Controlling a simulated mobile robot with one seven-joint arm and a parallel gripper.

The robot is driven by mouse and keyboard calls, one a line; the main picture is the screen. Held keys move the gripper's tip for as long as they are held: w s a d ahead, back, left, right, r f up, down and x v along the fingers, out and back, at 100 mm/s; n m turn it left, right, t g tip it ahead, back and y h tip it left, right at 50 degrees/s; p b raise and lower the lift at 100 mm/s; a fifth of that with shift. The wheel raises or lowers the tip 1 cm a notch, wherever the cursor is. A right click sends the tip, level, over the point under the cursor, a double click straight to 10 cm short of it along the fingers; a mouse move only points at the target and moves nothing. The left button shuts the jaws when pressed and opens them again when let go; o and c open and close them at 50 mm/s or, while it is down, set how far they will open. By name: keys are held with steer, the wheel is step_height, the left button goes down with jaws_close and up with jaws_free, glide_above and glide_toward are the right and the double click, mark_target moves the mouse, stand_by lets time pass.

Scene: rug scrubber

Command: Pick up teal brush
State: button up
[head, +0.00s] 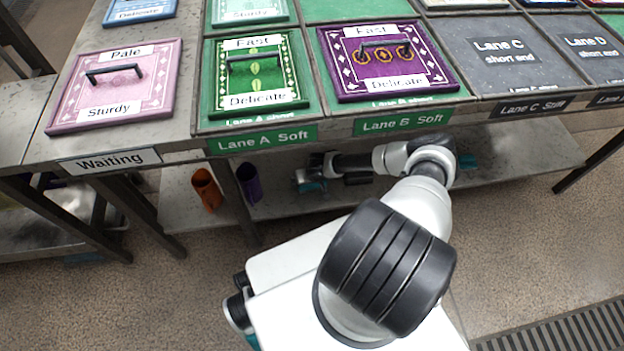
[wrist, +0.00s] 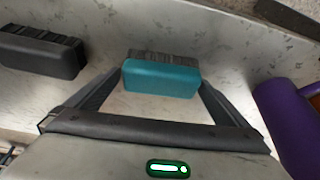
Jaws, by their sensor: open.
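The teal brush (wrist: 160,79) lies on the pale lower shelf in the wrist view, with its teal back toward me and dark bristles on the far side. My gripper (wrist: 161,86) is open, with one dark finger at each end of the brush. The fingers look close to the brush ends, but I cannot tell whether they touch. In the head view my gripper (head: 308,180) reaches under the counter at the lower shelf. A small teal patch there is probably the brush, mostly hidden by the gripper.
A dark brush (wrist: 42,54) lies left of the teal one. The counter edge with the Lane A sign (head: 262,139) overhangs the shelf.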

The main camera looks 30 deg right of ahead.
steer(key=c, duration=1)
steer(key=shift+r, duration=0.15)
